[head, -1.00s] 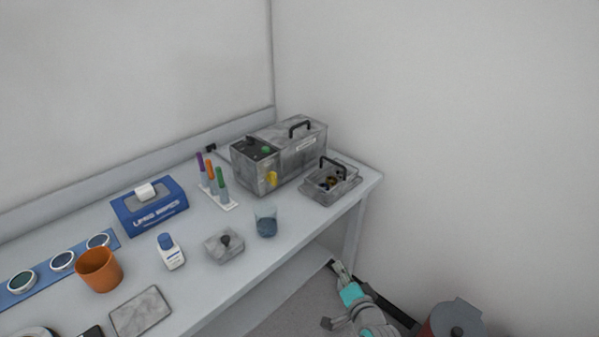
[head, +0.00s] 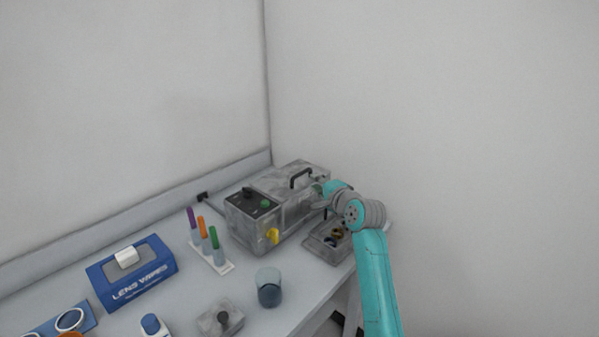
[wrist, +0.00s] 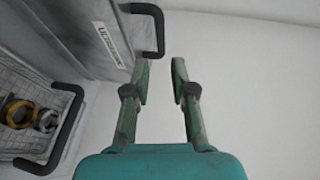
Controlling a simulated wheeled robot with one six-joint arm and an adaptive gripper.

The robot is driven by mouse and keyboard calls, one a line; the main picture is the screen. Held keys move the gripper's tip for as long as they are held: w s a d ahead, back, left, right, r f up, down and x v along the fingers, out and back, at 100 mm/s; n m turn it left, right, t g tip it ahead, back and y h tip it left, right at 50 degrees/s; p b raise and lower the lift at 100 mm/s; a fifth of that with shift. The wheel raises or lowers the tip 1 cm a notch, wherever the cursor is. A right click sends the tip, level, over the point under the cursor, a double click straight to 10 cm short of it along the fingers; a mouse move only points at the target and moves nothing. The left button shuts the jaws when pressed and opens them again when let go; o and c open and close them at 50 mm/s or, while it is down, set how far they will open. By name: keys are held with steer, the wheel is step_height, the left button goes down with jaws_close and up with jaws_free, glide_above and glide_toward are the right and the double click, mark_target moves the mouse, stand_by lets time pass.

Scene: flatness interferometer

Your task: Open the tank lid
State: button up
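The grey metal tank (head: 285,205) stands at the back right of the bench. Its lid (head: 279,182) is down and carries a black handle (head: 300,178). In the wrist view the lid handle (wrist: 158,30) is at the top, just beyond the fingertips and slightly left of the gap. My gripper (wrist: 161,72) is open, with nothing between its fingers.
A basket with a black handle (wrist: 70,120) holds metal rings beside the tank. A glass beaker (head: 269,288), a tube rack (head: 215,262), a lens-wipes box (head: 131,271) and a lidded grey block (head: 219,320) stand on the bench. A bare wall is at right.

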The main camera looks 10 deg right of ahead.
mark_target(303, 174)
steer(key=x, duration=1)
steer(key=shift+w+a, duration=0.1)
steer(key=shift+w, duration=0.05)
jaws_close()
